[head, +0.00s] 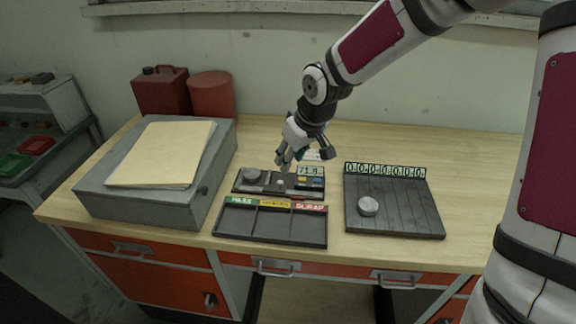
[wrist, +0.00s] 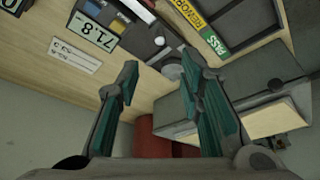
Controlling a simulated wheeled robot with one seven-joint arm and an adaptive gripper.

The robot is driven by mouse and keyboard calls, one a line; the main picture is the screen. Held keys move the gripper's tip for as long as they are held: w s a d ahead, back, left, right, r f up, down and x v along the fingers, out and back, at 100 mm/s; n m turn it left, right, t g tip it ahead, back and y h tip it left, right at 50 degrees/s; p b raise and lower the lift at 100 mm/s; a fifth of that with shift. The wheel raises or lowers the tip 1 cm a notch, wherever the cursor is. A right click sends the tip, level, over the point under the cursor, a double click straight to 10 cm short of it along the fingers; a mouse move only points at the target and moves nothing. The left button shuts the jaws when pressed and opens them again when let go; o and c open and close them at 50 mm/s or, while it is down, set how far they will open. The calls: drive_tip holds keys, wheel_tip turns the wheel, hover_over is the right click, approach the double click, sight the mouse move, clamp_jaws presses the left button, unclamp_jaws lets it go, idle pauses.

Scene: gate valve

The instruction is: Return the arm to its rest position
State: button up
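My gripper (head: 290,160) hangs at the end of my arm, above the back edge of a dark gauge panel (head: 243,187) on the bench. In the wrist view my gripper (wrist: 160,72) has its two green-padded fingers wide apart, with nothing held between them. The panel has a round grey piece (head: 252,174) at its left, a small pale button-like piece (head: 280,183) in the middle and a display reading 71.8 (head: 310,171). The display also shows in the wrist view (wrist: 97,31). Whether the fingertips touch the panel cannot be told.
A tray (head: 270,240) labelled PASS, a yellow middle label and SCRAP lies in front, its compartments empty. A grooved board (head: 410,215) at right carries a grey disc (head: 368,206). A grey box (head: 150,205) with a folder (head: 160,155) and red containers (head: 212,95) stand left. The bench's back right is clear.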

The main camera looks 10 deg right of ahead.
drive_tip(key=shift+s+r, duration=0.15)
drive_tip(key=shift+r, duration=0.2)
drive_tip(key=s+d+r+m+h, duration=0.35)
drive_tip(key=s+d+r, duration=0.35)
drive_tip(key=s+r, duration=0.6)
drive_tip(key=s+d+r+m, duration=0.1)
drive_tip(key=s+r, duration=0.1)
drive_tip(key=s, duration=0.5)
drive_tip(key=s+d+r+m+t+y, duration=0.1)
drive_tip(key=s, duration=0.6)
drive_tip(key=shift+s+r+t, duration=0.2)
drive_tip(key=shift+r+t, duration=0.1)
drive_tip(key=shift+r, duration=0.05)
